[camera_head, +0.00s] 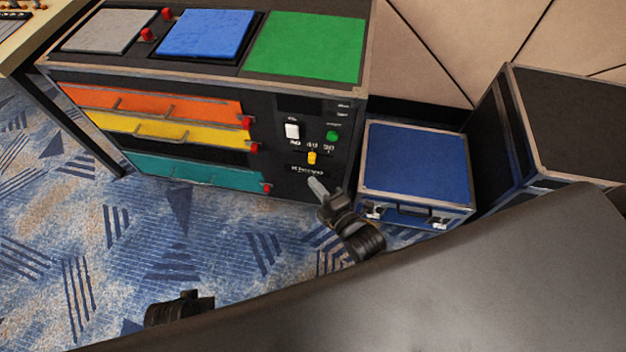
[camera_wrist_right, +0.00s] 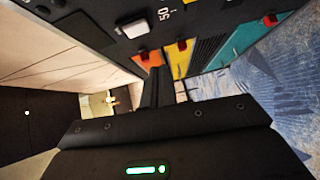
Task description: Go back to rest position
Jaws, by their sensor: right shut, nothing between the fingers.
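My right gripper (camera_head: 317,187) is shut and empty, in front of the lower right part of the black cabinet's front (camera_head: 285,180). Whether it touches the cabinet cannot be told. In the right wrist view its dark fingers (camera_wrist_right: 165,88) point toward the cabinet front. A black part of my left arm (camera_head: 180,308) shows at the lower left of the head view; no left fingers are visible.
The cabinet has orange (camera_head: 150,100), yellow (camera_head: 155,130) and teal (camera_head: 170,168) drawers, a white switch (camera_head: 292,131) and a green button (camera_head: 332,136). A blue case (camera_head: 415,160) stands right of it, beside a black case (camera_head: 570,120). Carpet (camera_head: 90,240) at left is clear.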

